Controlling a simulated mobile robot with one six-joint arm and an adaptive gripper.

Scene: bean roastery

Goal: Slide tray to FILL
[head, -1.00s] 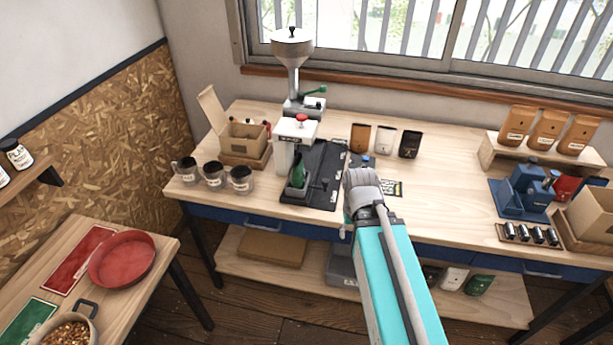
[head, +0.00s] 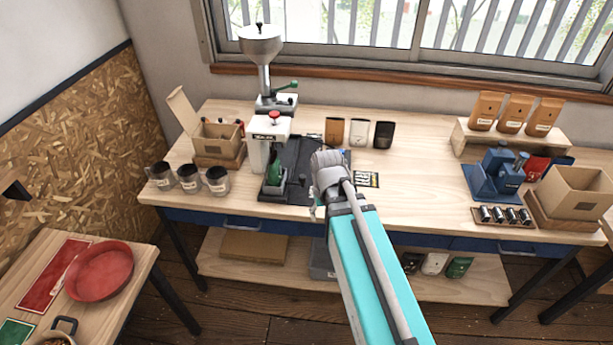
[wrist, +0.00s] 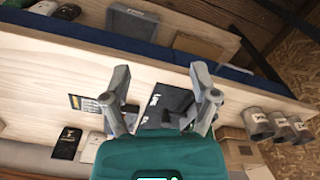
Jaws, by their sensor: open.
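The dark filling base (head: 302,160) with pale lettering lies on the bench, and part of it also shows between the fingers in the wrist view (wrist: 165,104). A small grey tray (head: 271,189) with a green pouch (head: 275,172) upright in it sits at the base's left front, beside the white press head (head: 268,128). My gripper (wrist: 160,86) is open and empty, its fingers spread above the base. In the head view my wrist is at the base's right edge and hides part of it. I cannot read which label is FILL.
A hopper (head: 262,45) stands behind the base. Several dark jars (head: 190,178) and an open box (head: 218,140) are to its left. Three pouches (head: 357,132) stand behind my wrist.

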